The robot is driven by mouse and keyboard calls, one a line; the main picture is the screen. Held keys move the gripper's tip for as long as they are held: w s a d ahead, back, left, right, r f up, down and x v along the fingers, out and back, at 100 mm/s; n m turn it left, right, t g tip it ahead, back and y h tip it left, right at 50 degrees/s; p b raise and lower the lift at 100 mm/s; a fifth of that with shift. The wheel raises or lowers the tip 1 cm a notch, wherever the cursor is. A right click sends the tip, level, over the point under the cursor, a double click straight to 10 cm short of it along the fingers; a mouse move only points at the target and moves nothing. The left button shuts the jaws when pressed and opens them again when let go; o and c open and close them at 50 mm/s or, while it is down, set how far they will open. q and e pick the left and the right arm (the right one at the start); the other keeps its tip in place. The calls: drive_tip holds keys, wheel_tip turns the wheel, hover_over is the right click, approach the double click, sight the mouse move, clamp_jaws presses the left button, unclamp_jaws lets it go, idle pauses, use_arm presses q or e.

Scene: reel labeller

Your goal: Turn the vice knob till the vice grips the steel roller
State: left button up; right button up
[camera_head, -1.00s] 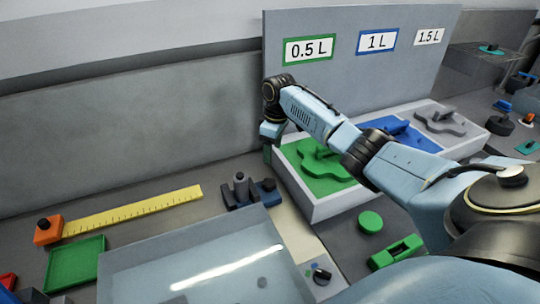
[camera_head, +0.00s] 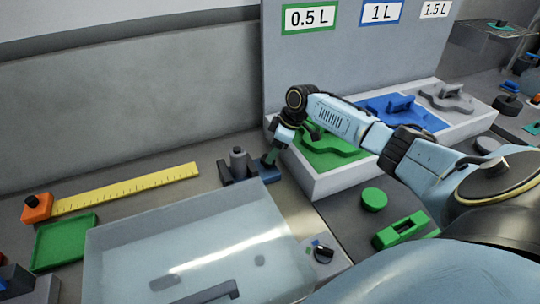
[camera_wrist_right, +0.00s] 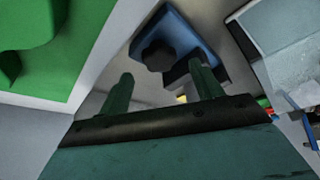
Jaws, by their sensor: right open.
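The vice has dark grey jaws (camera_head: 227,173) and a blue end block (camera_head: 269,174), and it stands on the bench behind the clear-topped box. The steel roller (camera_head: 237,158) is a grey cylinder upright between the jaws; I cannot tell whether they touch it. The black vice knob (camera_wrist_right: 158,55) sits on the blue block in the right wrist view. My right gripper (camera_wrist_right: 163,72) is open and empty, pointing at the block, with the knob between and beyond its fingertips. In the head view the right gripper (camera_head: 271,156) hides the knob. My left gripper is not in view.
A clear-topped box (camera_head: 130,240) stands in front of the vice. A white stand with a green plate (camera_head: 325,148) is close on the right. A yellow ruler (camera_head: 125,189) and green tray (camera_head: 50,243) lie left. A dark rotary switch (camera_head: 323,254) is nearer me.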

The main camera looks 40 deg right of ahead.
drive_tip(key=shift+x, duration=1.8)
drive_tip(key=shift+d, duration=0.1)
drive_tip(key=c, duration=1)
drive_tip(key=shift+r+m+p, duration=0.15)
drive_tip(key=shift+m+p, duration=0.25)
drive_tip(key=shift+p, duration=0.3)
drive_tip(key=m+h+p, duration=0.1)
drive_tip(key=m+p, duration=0.3)
drive_tip(key=p, duration=0.1)
drive_tip(key=m+h+p, duration=0.1)
drive_tip(key=m+p, duration=0.1)
drive_tip(key=p, duration=0.1)
drive_tip(key=shift+a+t+h, duration=0.3)
drive_tip(key=shift+t, duration=0.1)
drive_tip(key=shift+m+h+p, duration=0.5)
drive_tip(key=shift+m+p, duration=0.75)
drive_tip(key=shift+m, duration=0.05)
